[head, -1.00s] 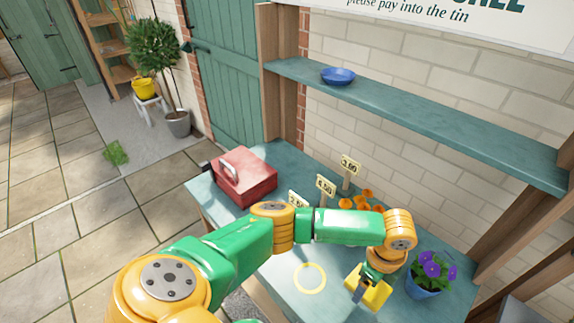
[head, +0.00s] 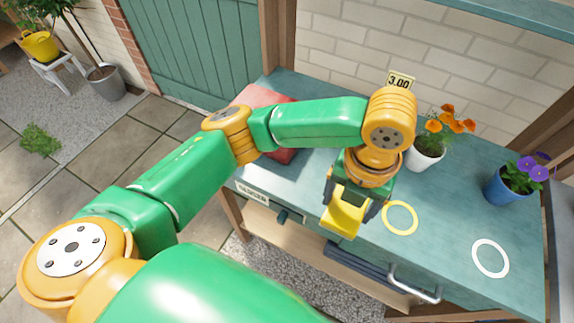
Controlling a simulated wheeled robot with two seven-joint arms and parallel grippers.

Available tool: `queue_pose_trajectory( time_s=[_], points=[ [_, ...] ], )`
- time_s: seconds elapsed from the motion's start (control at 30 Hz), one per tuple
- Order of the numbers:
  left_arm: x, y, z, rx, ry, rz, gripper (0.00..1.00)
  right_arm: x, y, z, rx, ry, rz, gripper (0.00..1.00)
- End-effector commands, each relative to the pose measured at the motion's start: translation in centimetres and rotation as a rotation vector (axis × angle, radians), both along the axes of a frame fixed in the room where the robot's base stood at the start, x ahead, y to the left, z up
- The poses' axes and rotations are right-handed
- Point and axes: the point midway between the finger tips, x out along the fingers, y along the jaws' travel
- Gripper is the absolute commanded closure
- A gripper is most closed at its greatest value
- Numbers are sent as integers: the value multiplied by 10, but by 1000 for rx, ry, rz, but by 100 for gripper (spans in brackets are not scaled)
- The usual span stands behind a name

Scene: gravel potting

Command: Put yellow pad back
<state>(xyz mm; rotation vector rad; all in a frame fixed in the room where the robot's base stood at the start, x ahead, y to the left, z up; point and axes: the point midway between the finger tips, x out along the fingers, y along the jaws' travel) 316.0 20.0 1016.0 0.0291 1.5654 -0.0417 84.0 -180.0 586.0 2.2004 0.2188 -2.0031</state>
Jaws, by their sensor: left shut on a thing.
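My left gripper (head: 352,203) is shut on the yellow pad (head: 345,215), a small yellow block between its fingers. It holds the pad near the front edge of the teal bench (head: 450,225), just left of a yellow ring (head: 400,217) marked on the top. The gripper and wrist hide the pad's upper part. I cannot tell how high the pad is above the bench. My right gripper is not in view.
A white pot of orange flowers (head: 425,156) and a blue pot of purple flowers (head: 505,190) stand on the bench. A white ring (head: 490,258) lies at right. A red box (head: 262,97) is partly behind my arm. A metal handle (head: 415,289) juts from the front.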

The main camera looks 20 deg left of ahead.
Motion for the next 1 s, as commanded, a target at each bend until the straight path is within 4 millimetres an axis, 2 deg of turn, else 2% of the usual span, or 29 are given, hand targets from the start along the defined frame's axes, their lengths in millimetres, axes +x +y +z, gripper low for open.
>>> queue_pose_trajectory(
  time_s=[0.2, 0.4, 0.57, 0.7, 1.0],
  points=[
    [43, 60, -31, 3, 6, 18, 73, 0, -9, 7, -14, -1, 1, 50],
    [65, 89, -76, 3, 4, 12, 73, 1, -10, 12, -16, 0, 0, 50],
    [74, 100, -97, 2, 4, 10, 72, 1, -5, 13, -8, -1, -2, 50],
    [73, 99, -121, 1, 1, 7, 72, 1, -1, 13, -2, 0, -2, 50],
    [74, 98, -125, 1, -1, 6, 72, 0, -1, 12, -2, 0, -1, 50]
  ],
)
